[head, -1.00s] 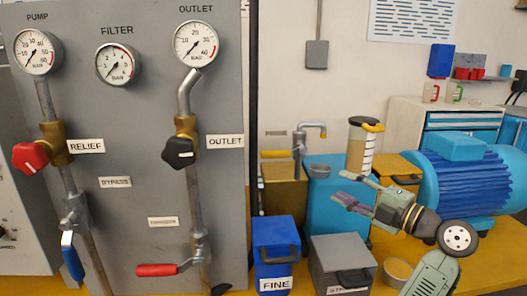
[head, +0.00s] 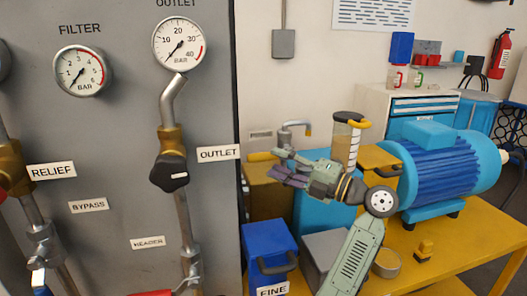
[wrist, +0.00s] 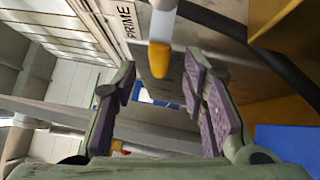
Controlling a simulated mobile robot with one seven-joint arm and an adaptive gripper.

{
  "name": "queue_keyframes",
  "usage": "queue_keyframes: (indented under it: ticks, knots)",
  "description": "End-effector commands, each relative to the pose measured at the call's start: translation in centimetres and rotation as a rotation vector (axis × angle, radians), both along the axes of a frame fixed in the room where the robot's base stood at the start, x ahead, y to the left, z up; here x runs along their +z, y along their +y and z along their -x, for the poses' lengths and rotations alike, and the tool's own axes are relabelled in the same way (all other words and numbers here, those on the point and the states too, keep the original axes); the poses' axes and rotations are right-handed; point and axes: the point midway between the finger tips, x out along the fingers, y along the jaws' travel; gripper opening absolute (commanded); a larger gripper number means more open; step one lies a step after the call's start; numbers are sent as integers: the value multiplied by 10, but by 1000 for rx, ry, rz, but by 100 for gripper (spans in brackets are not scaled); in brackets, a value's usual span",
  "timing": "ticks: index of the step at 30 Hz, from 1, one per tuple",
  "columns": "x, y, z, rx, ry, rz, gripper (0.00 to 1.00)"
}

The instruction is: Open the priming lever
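The priming lever shows in the head view as a yellow handle (head: 262,156) at the metal fitting behind the bench, just left of my gripper. My gripper (head: 280,168) reaches left toward it, with its purple-padded fingers apart. In the wrist view my gripper (wrist: 157,80) is open and nothing is seen held. A grey piece with an orange-yellow tip (wrist: 160,58) lies ahead between the fingers, beside the PRIME label (wrist: 127,18). A small yellow piece shows by the right finger. I cannot tell whether anything touches.
A bent metal spout (head: 295,126) with an orange end stands above the handle. A strainer column (head: 345,143) and a blue motor (head: 450,170) are behind and right of my arm. A blue FINE box (head: 268,250) stands below. The grey panel (head: 110,150) is at left.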

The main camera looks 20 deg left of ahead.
Motion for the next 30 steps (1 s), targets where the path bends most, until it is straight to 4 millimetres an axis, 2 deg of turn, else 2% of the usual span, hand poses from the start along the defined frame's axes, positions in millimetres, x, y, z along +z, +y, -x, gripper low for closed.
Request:
queue_keyframes:
  ticks: [3,9,20,30]
  knots:
    - [6,22,-3,3,2,0,39]
    - [7,42,-8,0,1,0,39]
    - [6,47,-9,-1,1,0,39]
    - [6,47,-9,-1,0,0,16]
